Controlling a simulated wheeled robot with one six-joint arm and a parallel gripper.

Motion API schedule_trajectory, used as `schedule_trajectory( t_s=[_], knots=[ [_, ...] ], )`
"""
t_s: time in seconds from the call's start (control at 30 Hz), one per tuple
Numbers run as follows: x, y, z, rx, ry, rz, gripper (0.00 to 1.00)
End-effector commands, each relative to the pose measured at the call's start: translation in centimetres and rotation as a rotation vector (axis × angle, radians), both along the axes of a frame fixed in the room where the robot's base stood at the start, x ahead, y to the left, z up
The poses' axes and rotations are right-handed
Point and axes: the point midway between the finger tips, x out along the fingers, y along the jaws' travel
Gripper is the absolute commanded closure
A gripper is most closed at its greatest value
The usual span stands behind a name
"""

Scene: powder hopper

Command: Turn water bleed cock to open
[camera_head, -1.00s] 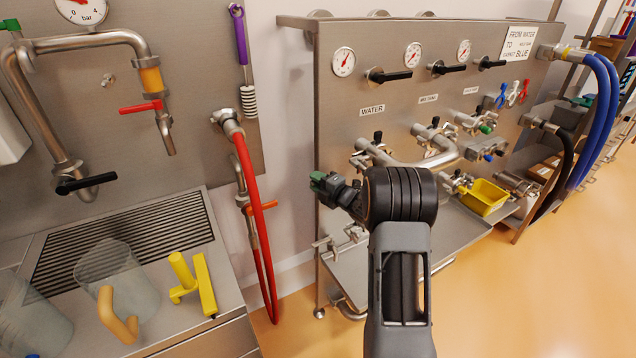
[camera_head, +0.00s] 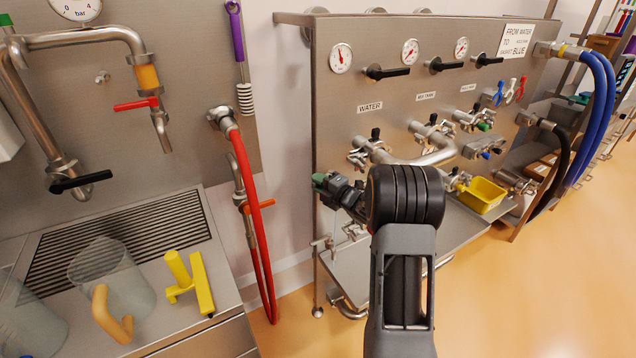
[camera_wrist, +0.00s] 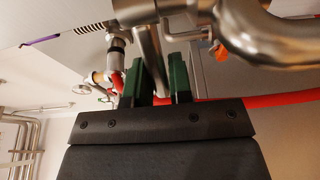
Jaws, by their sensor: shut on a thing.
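My gripper (camera_wrist: 163,78) has two green fingers, closed around a flat grey metal lever (camera_wrist: 150,45) in the wrist view. I take the lever for the handle of the water bleed cock; its seat on the pipe is partly hidden. A thick steel pipe fitting (camera_wrist: 270,38) passes just above and right of the fingers. In the head view my gripper (camera_head: 322,182) is at the panel's left side, below the WATER label (camera_head: 370,106). There my wrist hides the cock and the fingertips' contact.
The steel panel (camera_head: 345,90) carries gauges, black-handled valves and pipes close to my arm. A red hose (camera_head: 250,190) hangs left of the gripper. A yellow tray (camera_head: 482,196) is to the right. Jugs and a yellow tool (camera_head: 203,285) are on the left counter.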

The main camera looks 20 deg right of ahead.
Motion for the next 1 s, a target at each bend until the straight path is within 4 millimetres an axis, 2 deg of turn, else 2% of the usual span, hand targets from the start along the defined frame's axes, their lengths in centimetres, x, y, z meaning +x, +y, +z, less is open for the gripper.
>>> schedule_trajectory(
  t_s=[0.53, 1.0],
  knots=[
    [-1.7, -1.3, -0.2, 0.0, 0.003, -0.004, 0.97],
    [-2.0, -1.9, -0.2, 0.0, 0.003, -0.007, 0.97]
  ],
)
